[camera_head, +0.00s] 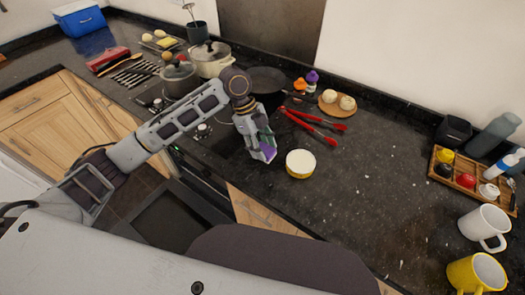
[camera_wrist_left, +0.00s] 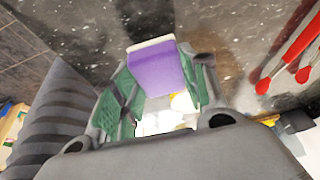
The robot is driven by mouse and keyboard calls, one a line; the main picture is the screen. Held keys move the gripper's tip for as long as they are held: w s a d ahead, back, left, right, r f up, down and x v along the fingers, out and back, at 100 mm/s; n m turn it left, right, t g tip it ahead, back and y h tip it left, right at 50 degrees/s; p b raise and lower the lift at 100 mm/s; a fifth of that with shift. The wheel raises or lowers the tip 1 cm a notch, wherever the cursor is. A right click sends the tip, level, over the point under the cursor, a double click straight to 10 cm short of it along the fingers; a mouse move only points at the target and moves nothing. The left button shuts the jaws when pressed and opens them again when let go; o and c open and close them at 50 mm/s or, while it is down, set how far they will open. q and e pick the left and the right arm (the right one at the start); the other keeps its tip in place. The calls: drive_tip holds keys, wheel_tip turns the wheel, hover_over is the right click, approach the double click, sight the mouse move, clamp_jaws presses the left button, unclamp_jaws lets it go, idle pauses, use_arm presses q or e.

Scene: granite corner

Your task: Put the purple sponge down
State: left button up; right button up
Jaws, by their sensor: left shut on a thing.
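The purple sponge (camera_head: 268,152) is held in my left gripper (camera_head: 261,141), over the dark counter near its front edge. In the left wrist view the sponge (camera_wrist_left: 158,70), purple with a pale edge, sits between the green-padded fingers of the left gripper (camera_wrist_left: 160,85). The gap between the sponge and the counter is hard to judge. My right gripper is in neither view.
A yellow bowl with a pale inside (camera_head: 300,164) stands just right of the sponge. Red tongs (camera_head: 315,127) and a wooden board (camera_head: 337,105) lie behind. Pots (camera_head: 210,60) stand on the hob at left. The counter (camera_head: 375,185) right of the bowl is clear.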

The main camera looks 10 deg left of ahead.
use_arm(q)
drive_tip(key=shift+f, duration=1.3)
drive_tip(key=o, duration=1)
drive_tip(key=shift+r, duration=0.1)
drive_tip(key=shift+v, duration=5.95)
